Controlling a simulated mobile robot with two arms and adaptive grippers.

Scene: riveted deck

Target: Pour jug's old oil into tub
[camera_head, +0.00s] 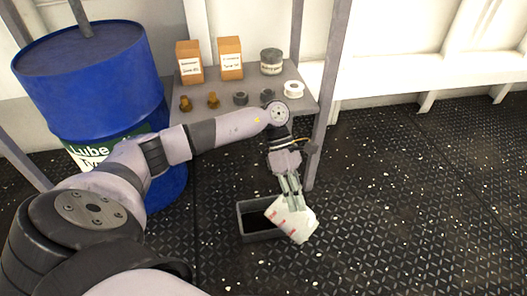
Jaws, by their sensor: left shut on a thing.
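My left gripper (291,190) points down and is shut on a whitish jug (293,219) with reddish marks. The jug is tilted and sits over the right part of the tub. The tub (241,222) is a grey rectangular open box on the deck, with a dark inside. The jug hides the tub's right end. I cannot see the jug's mouth clearly, nor any stream of oil. My right gripper is not in view.
A blue drum (105,85) stands at the left, behind my left arm. A grey shelf (215,113) behind holds two brown boxes (189,62), a grey can (271,62), a white roll (293,89) and small fittings. The dark riveted deck (420,200) is clear at the right.

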